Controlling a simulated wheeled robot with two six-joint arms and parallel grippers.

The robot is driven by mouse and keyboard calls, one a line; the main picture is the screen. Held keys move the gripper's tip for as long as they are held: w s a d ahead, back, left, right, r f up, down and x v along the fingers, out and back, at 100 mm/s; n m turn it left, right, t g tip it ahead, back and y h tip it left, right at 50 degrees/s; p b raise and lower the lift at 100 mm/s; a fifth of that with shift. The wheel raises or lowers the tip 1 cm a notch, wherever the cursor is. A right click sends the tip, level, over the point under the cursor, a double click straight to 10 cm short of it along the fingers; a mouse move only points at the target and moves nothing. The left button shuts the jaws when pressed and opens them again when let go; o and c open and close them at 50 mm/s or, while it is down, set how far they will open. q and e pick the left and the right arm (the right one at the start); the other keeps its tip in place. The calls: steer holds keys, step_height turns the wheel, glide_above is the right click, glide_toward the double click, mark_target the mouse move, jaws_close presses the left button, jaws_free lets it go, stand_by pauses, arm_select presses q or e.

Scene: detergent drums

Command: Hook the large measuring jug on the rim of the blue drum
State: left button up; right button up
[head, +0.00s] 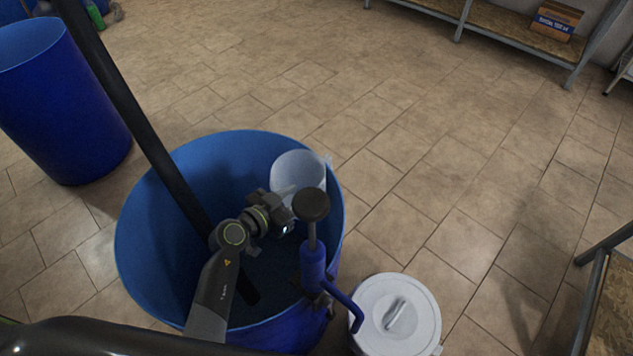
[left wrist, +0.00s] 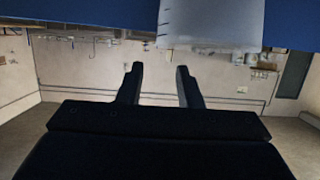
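The large blue drum (head: 160,265) stands open in the middle of the head view. The pale translucent measuring jug (head: 299,168) is at its far right rim, its body inside the drum's outline; a small part shows at the rim on the right. Whether its handle bears on the rim is not clear. My left gripper (head: 284,214) is over the drum, just nearer than the jug. In the left wrist view its fingers (left wrist: 160,82) are apart with nothing between them, and the jug (left wrist: 210,22) is beyond the fingertips against the blue drum wall (left wrist: 95,14). My right gripper is not seen.
A dark pole (head: 140,135) slants into the drum. A blue hand pump (head: 313,265) with a dark knob stands at the near right rim. A lidded white bucket (head: 410,325) is on the right. Another blue drum (head: 65,115) stands at left. Floor beyond is clear.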

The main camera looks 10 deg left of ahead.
arm_select(q)
steer(key=b+x, duration=0.1)
steer(key=x, duration=0.8)
steer(key=shift+b, duration=0.3)
steer(key=shift+w+d+f, duration=0.1)
steer(key=shift+w, duration=0.05)
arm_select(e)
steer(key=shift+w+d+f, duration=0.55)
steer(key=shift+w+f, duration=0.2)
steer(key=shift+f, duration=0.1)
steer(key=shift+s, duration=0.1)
arm_select(q)
jaws_close()
